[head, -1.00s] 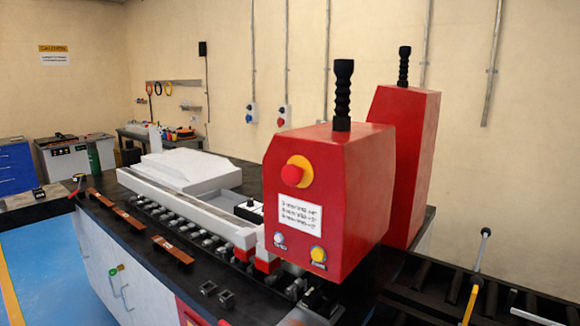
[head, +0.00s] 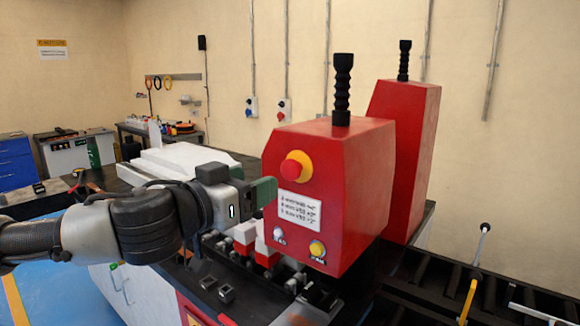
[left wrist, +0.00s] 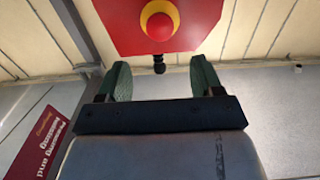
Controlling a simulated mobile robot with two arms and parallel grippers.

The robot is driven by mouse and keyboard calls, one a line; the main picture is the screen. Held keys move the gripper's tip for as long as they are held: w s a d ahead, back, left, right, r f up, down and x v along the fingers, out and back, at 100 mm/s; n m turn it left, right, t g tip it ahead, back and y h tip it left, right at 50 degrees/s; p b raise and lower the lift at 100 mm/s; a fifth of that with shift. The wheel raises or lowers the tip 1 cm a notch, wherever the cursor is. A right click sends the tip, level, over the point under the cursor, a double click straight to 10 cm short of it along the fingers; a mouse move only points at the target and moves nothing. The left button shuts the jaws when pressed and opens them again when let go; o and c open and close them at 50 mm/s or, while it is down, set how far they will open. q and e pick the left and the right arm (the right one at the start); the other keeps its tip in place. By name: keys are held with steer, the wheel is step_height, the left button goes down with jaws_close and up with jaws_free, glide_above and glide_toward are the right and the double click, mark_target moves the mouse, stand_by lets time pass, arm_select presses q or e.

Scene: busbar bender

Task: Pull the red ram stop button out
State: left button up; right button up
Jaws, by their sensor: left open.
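The red ram stop button (head: 294,169) sits on a yellow ring on the front face of the red machine head (head: 345,190). In the left wrist view the red button (left wrist: 160,26) is at the top, beyond and between the fingertips. My left gripper (head: 264,192) is to the left of the red head, a little below the button. It also shows in the left wrist view (left wrist: 157,84), with its two green fingers apart and nothing between them. It looks apart from the button. My right gripper is not in view.
A white label (head: 300,208), a white button (head: 279,234) and a yellow button (head: 317,248) are below the red button. A black ribbed post (head: 342,90) rises from the head. A second red housing (head: 400,145) stands behind.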

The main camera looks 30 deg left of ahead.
mark_target(288, 169)
arm_select(q)
steer(key=w+p, duration=0.2)
steer(key=w, duration=0.1)
steer(key=w+p, duration=0.2)
steer(key=w, duration=0.1)
steer(key=w+p, duration=0.2)
steer(key=w, duration=0.1)
steer(key=shift+w+d+r+p, duration=0.1)
steer(key=shift+w+d+p, duration=0.2)
steer(key=shift+p, duration=0.05)
steer(key=shift+w+d, duration=0.1)
steer(key=shift+w, duration=0.4)
